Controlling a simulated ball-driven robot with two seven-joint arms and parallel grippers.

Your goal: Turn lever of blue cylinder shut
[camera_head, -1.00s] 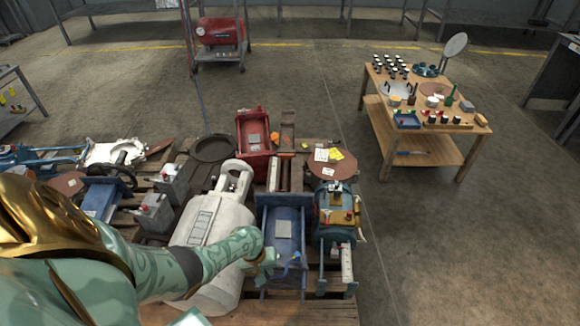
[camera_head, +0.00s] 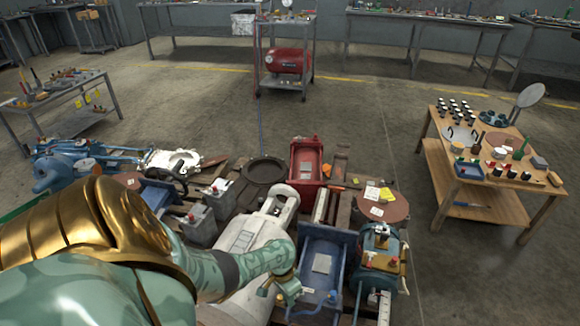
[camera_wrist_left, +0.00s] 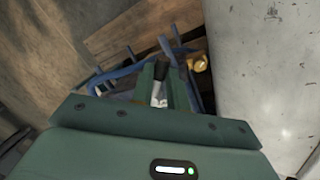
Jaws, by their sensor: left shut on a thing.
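My left gripper (camera_head: 288,288) is at the front left edge of a blue trough-shaped piece (camera_head: 322,263) on the pallet. In the left wrist view, a short metal lever with a black tip (camera_wrist_left: 162,74) stands between my green fingers, which are shut on it. Blue bars (camera_wrist_left: 128,72) and a brass fitting (camera_wrist_left: 199,62) are close beside it. The fingers and trough edge hide most of the blue cylinder's body, and the lever's turn angle cannot be read. My right gripper is not in view.
A large white cylinder (camera_head: 246,246) lies just left of the blue piece; it also fills the right of the wrist view (camera_wrist_left: 262,80). A teal machine (camera_head: 381,245) stands close on the right. A red trough (camera_head: 306,162) is behind.

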